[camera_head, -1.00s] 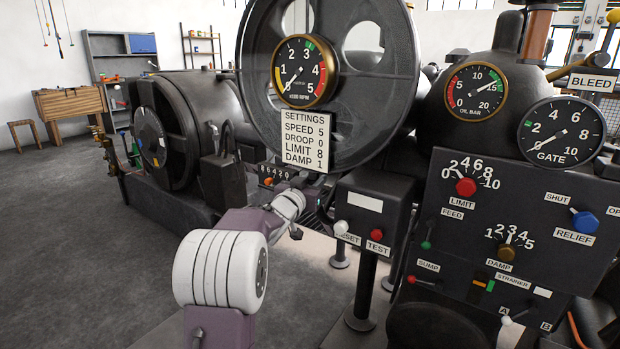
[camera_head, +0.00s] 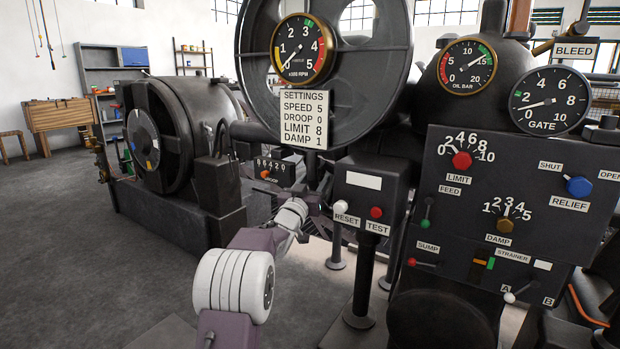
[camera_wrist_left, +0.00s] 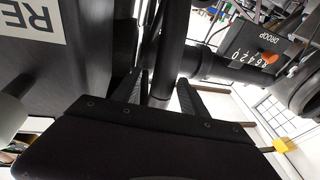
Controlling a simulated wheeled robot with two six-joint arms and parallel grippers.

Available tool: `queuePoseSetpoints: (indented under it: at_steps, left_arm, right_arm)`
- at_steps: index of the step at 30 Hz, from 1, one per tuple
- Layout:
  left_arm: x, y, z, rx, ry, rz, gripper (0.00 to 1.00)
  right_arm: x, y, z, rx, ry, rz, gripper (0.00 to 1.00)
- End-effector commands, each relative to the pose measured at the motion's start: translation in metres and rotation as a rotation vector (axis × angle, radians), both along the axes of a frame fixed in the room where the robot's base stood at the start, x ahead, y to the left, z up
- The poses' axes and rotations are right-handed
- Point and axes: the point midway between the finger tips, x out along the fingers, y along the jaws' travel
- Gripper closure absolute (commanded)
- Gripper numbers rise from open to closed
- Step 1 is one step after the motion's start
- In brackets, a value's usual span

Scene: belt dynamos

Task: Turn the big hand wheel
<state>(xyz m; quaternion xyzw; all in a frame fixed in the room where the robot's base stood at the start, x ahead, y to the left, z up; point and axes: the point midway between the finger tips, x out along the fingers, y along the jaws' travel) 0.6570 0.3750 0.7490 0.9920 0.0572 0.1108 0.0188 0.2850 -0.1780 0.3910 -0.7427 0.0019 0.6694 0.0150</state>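A big dark wheel (camera_head: 399,75) with large round openings stands at the top middle in the head view, partly behind a gauge and cut off by the top edge; I cannot tell if it is the hand wheel. A dark round part (camera_head: 435,318) at the bottom middle is cut off. My left gripper (camera_head: 312,203) is small and partly hidden, just left of the RESET/TEST box and well below the big wheel. In the left wrist view its two dark fingers (camera_wrist_left: 158,90) are apart. A dark post shows between or behind them; I cannot tell which. My right gripper is not in view.
The RESET/TEST box (camera_head: 372,190) stands on a post close right of my left gripper. A SETTINGS sign (camera_head: 304,118) hangs above it. A control panel (camera_head: 520,190) with knobs and levers fills the right. A dark machine (camera_head: 180,140) stands left; the floor at lower left is clear.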

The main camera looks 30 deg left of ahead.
Motion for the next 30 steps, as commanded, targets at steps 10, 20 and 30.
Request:
queuePoseSetpoints:
  at_steps: [10,20,30]
  left_arm:
    - [-0.006,0.000,0.002,0.001,-0.003,0.001,0.50]
    - [-0.059,-0.006,-0.013,0.000,-0.002,0.003,0.50]
    - [-0.090,-0.012,-0.018,0.002,-0.003,-0.001,0.50]
  right_arm:
    - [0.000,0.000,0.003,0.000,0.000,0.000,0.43]
    - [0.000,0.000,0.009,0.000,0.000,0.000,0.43]
    - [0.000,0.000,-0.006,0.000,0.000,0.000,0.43]
